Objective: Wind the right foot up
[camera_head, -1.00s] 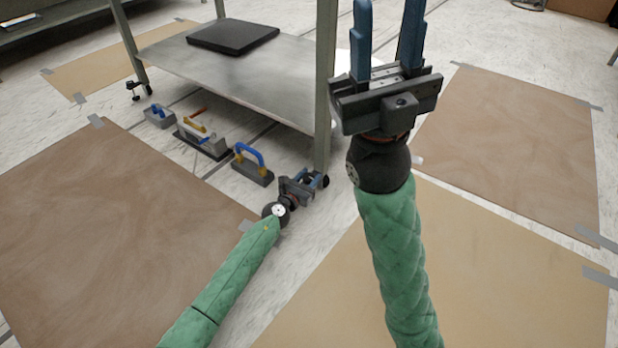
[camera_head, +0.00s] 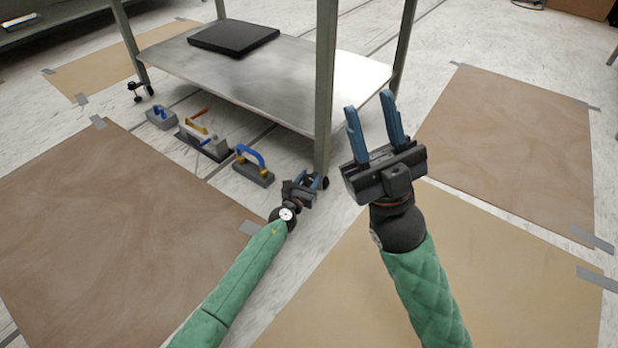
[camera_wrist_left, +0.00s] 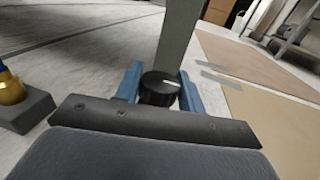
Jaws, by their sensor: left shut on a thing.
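The right foot (camera_wrist_left: 159,88) is a black round knob with a white mark, at the base of the workbench's grey-green right front leg (camera_head: 326,90). In the left wrist view the foot sits between the two blue fingers of my left gripper (camera_wrist_left: 160,85), which is shut on it. In the head view my left gripper (camera_head: 314,181) is low at the floor by that leg and hides most of the foot. My right gripper (camera_head: 368,101) is open and empty, raised to the right of the leg.
Clamp-like tools with blue and yellow handles (camera_head: 250,158) stand on the floor left of my left gripper. The bench's lower shelf (camera_head: 290,85) carries a black flat box (camera_head: 233,36). Taped brown sheets (camera_head: 100,220) cover parts of the floor.

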